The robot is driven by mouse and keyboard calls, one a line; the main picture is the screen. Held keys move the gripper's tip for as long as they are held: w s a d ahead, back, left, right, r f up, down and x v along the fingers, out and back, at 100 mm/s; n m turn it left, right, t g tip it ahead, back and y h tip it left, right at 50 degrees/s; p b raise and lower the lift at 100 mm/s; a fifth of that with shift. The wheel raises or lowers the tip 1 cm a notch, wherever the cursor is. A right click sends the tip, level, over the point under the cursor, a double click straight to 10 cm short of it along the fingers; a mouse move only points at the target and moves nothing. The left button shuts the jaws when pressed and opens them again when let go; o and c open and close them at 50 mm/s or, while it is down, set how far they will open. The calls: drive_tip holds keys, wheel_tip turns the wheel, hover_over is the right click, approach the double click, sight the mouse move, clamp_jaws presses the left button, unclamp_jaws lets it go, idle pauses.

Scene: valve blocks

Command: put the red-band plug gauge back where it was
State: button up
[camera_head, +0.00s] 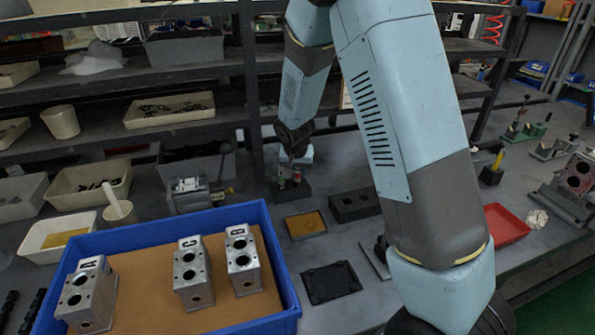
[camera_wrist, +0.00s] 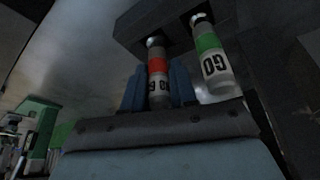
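The red-band plug gauge (camera_wrist: 157,66) has a grey handle with lettering and a silver end, in the wrist view. My gripper (camera_wrist: 158,90) has its blue fingers against both sides of the handle. The gauge's silver end meets the dark holder block (camera_wrist: 140,22); I cannot tell how deep it sits. A green-band gauge marked GO (camera_wrist: 211,62) stands beside it, apart from the fingers, its silver end at the same block. In the head view my gripper (camera_head: 294,155) is over the small dark block (camera_head: 300,190) on the bench, and the gauges there are small and partly hidden.
A blue tray (camera_head: 150,235) with several lettered metal valve blocks stands front left. A grey vise (camera_head: 190,193) stands left. A red tray (camera_head: 506,224) is at right.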

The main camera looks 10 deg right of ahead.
drive_tip(key=shift+o, duration=0.4)
drive_tip(key=shift+r, duration=0.1)
drive_tip(key=d+v, duration=0.1)
drive_tip(key=v, duration=1.1)
drive_tip(key=shift+a, duration=0.45)
drive_tip(key=s+d+r+y, duration=0.1)
drive_tip(key=s+d+r, duration=1.1)
drive_tip(key=s+r, duration=0.15)
drive_tip(key=s+d+r+n, duration=0.1)
drive_tip(key=s+r, duration=0.1)
drive_tip(key=s, duration=0.6)
drive_tip(key=s+d+r+n+t, duration=0.1)
drive_tip(key=s+d, duration=0.1)
drive_tip(key=s, duration=0.6)
drive_tip(key=shift+d+r, duration=0.25)
drive_tip(key=shift+r, duration=0.15)
